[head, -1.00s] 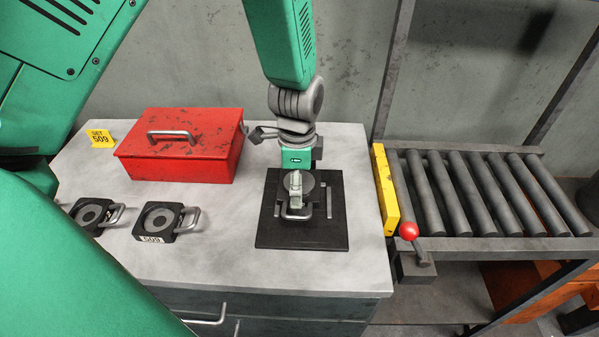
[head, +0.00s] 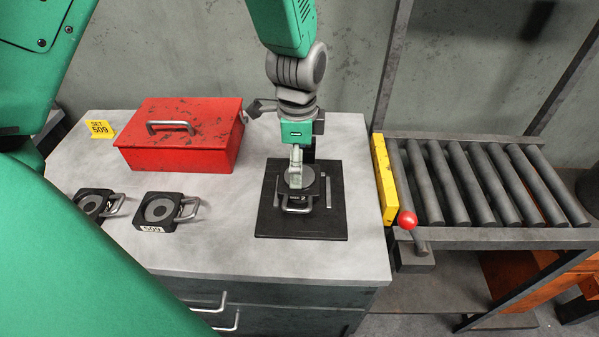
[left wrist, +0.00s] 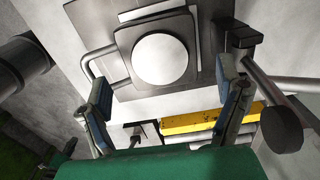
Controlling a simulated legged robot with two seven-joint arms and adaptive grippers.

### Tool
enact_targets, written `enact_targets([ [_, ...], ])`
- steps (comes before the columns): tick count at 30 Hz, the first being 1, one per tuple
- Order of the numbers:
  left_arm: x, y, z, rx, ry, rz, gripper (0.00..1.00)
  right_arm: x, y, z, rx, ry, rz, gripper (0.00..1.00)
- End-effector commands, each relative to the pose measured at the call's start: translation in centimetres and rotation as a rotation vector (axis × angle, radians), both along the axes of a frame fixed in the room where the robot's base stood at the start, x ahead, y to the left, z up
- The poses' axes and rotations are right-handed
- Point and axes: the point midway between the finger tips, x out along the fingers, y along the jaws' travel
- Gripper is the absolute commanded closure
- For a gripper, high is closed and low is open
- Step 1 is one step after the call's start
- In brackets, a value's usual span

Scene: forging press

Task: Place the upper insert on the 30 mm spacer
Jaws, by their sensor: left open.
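A dark square block with a round disc top and a bar handle at its front (head: 298,203) sits on a black mat (head: 270,226). In the left wrist view its pale disc (left wrist: 160,60) and its handle (left wrist: 95,60) show. I cannot tell whether the block is the upper insert or whether a spacer lies beneath it. My left gripper (head: 296,172) is directly above the disc, pointing down. In the left wrist view the left gripper (left wrist: 158,75) is open, its fingers apart and nothing between them. My right gripper is not in view.
Two dark ring-topped blocks with handles, one labelled 509 (head: 160,209) and one farther left (head: 92,203), lie on the bench. A red toolbox (head: 185,145) and a yellow SET 509 sign (head: 100,129) stand behind. A yellow bar (head: 384,180) edges the roller conveyor (head: 480,185).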

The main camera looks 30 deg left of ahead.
Motion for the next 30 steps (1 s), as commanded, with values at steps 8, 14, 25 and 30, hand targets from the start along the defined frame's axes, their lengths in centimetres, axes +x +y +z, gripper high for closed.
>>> enact_targets([
  [8,0.1,0.0,5.4,-0.001,-0.003,-0.001,0.15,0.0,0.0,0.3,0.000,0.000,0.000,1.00],
  [14,0.1,0.0,6.9,0.000,0.001,0.000,0.15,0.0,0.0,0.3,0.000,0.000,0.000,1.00],
  [25,0.0,0.0,6.9,0.000,0.001,0.000,0.15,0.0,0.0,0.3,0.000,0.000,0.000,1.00],
  [30,0.0,0.0,6.9,0.000,0.001,0.000,0.15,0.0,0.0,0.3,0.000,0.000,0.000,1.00],
])
